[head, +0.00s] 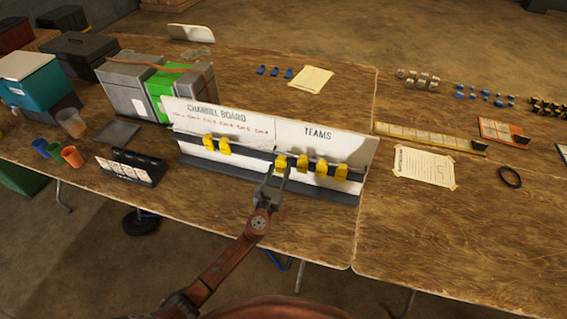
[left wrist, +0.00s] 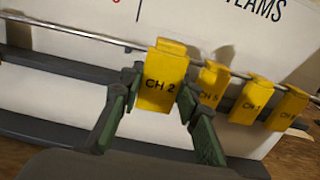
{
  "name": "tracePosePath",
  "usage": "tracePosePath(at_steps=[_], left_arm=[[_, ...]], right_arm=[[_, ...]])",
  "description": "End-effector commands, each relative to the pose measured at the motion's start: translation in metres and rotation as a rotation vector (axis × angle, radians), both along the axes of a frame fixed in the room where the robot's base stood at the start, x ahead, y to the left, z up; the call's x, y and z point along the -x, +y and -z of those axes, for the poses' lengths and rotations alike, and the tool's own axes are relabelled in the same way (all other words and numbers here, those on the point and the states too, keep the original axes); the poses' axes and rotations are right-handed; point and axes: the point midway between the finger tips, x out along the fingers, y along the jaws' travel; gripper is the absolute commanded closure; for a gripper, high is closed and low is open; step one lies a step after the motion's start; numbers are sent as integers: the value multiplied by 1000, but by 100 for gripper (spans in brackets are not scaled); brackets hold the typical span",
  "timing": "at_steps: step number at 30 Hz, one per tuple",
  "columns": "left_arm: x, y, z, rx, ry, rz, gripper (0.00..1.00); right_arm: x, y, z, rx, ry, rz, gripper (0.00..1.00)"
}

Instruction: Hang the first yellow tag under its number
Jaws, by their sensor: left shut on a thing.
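The white board (head: 271,128) stands on the table, headed CHANNEL BOARD at left, with a row of red CH labels, and TEAMS at right. My left gripper (head: 275,178) is in front of the board near its middle, shut on a yellow tag marked CH 2 (left wrist: 160,75). The held tag is at the rail (left wrist: 85,36); I cannot tell whether it still hangs on it. Several other yellow tags (head: 322,168) hang to its right under TEAMS. Two yellow tags (head: 224,146) hang at left under CHANNEL BOARD. My right gripper is not in view.
A small dark rack with white cards (head: 125,170) and cups (head: 72,156) stand left of the board. Grey and green cases (head: 165,90) are behind it. A taped paper (head: 424,167) and black ring (head: 510,177) lie right. The table's front right is clear.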

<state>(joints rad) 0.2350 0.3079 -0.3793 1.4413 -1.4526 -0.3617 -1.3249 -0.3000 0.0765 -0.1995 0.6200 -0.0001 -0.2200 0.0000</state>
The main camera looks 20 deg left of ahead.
Motion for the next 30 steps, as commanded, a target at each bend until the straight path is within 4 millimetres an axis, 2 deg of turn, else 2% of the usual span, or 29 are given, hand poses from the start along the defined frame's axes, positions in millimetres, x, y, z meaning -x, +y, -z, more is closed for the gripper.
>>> tracePosePath(at_steps=[21, 30], left_arm=[[55, 2, 1, 1, 0, 0, 91], [60, 2, 1, 0, 0, 0, 91]], right_arm=[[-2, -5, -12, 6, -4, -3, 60], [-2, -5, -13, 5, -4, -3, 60]])
